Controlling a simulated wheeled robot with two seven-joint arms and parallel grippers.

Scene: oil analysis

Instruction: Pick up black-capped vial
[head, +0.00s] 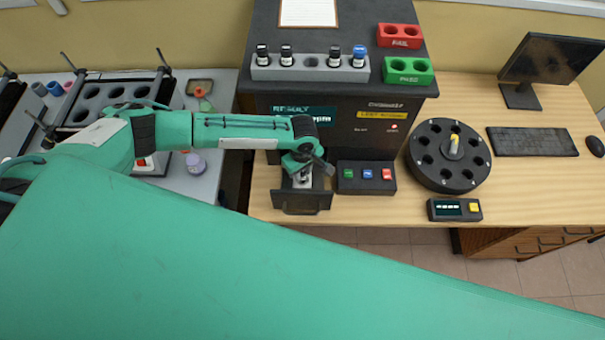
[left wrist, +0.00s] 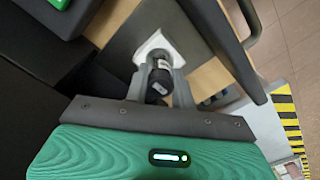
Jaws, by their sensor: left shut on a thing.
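A black-capped vial (left wrist: 160,82) is between the fingers of my left gripper (left wrist: 158,92) in the left wrist view. The fingers are shut on it from both sides. In the head view my left gripper (head: 301,178) points down over the open drawer (head: 302,203) at the front of the dark analyser; the vial is mostly hidden there. A pale holder (left wrist: 160,47) shows right by the vial in the left wrist view; I cannot tell whether the vial still sits in it. My right gripper is not in view.
The grey rack (head: 310,71) on the analyser holds black-capped vials and one blue-capped vial, with an empty middle slot. Red (head: 400,36) and green (head: 407,70) holders stand beside it. A button box (head: 366,177) and a black carousel (head: 449,180) are right of the drawer.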

